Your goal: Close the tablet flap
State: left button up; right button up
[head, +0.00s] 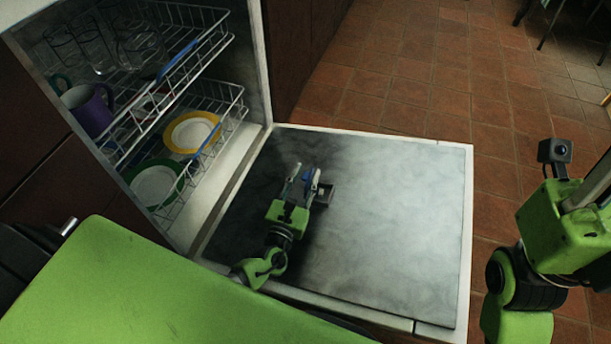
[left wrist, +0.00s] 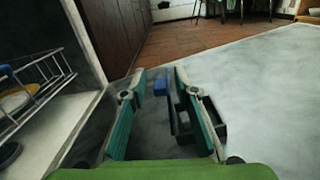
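The tablet dispenser (head: 325,194) is a small dark box on the inner face of the lowered dishwasher door (head: 400,220). A blue piece (left wrist: 160,85), which looks like its flap, stands up beside it. In the left wrist view, dark dispenser parts (left wrist: 212,118) show on both sides of the right finger. My left gripper (head: 305,178) is low over the door at the dispenser, its fingers spread apart with the blue piece showing between them. Whether a finger touches it I cannot tell. My right arm is at the right edge; its gripper (head: 592,186) is partly cut off.
The dishwasher's upper rack holds glasses and a purple mug (head: 90,108). The lower rack holds a yellow-rimmed plate (head: 191,131) and a green-rimmed plate (head: 156,185). The door's right part is bare, and tiled floor (head: 420,85) lies beyond.

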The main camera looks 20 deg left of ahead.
pick_arm(q)
jog(key=shift+s, duration=0.1)
jog(key=s, duration=0.7)
jog(key=shift+s+d, duration=0.2)
jog(key=shift+d, duration=0.05)
